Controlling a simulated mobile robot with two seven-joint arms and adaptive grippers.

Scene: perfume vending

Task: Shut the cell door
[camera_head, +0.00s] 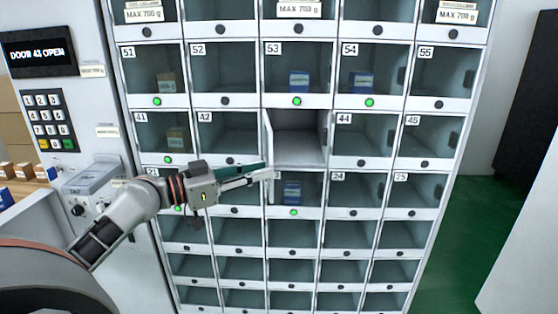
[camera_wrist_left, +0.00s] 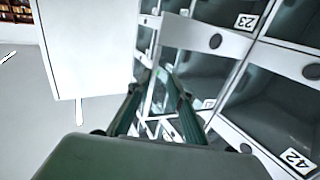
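The open cell door (camera_head: 268,160) shows nearly edge-on in the head view, swung outward at the left side of the open cell (camera_head: 300,148) between cells 42 and 44. That cell looks empty. My left gripper (camera_head: 264,172) is to the left of the door, its fingertips close to the door's lower part; I cannot tell whether they touch it. My right gripper is out of view.
The locker wall has closed clear-fronted cells, several holding boxes, such as a blue box (camera_head: 292,192) below the open cell. A display (camera_head: 38,51) and keypad (camera_head: 50,120) are at the left. Green floor (camera_head: 440,250) is clear at the right.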

